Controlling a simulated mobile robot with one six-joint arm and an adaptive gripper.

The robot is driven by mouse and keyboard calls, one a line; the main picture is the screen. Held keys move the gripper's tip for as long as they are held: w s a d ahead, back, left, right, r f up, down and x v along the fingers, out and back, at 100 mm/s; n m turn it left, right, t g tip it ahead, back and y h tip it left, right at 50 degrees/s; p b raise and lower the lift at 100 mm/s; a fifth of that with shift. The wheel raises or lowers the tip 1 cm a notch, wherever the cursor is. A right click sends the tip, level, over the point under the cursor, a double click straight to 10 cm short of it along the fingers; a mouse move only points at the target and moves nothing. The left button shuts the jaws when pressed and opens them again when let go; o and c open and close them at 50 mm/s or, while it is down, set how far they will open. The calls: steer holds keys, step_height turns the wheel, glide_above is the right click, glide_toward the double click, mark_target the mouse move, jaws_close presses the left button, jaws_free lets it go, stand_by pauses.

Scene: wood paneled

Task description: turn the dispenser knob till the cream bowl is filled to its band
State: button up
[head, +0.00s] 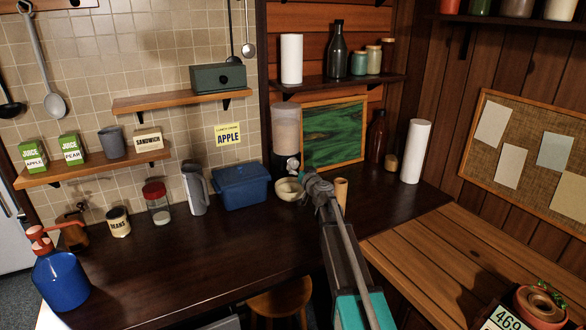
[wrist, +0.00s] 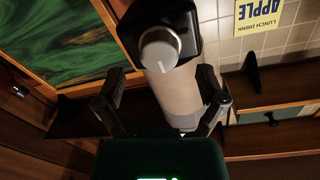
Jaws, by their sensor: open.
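The dispenser (head: 287,130) stands against the back wall, a pale clear container over a dark base. Its round grey knob (wrist: 160,50) faces my wrist camera, with a pale mark on its face. The cream bowl (head: 289,190) sits on the counter below the knob, partly behind my gripper in the head view. Its band and fill level cannot be made out. My gripper (head: 314,184) is close in front of the dispenser. In the wrist view my gripper (wrist: 160,88) is open and empty, its fingers spread to either side, with the knob beyond the tips and apart from them.
A blue box (head: 241,187) stands left of the bowl, and a tan cylinder (head: 341,192) stands right of it. A green framed picture (head: 334,133) leans behind. A paper roll (head: 415,152) stands farther right. The counter's front (head: 190,255) is clear.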

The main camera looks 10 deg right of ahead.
steer(key=shift+x, duration=0.85)
steer(key=shift+c, duration=0.3)
steer(key=c, duration=1.1)
steer(key=shift+a, duration=0.3)
steer(key=shift+d, duration=0.15)
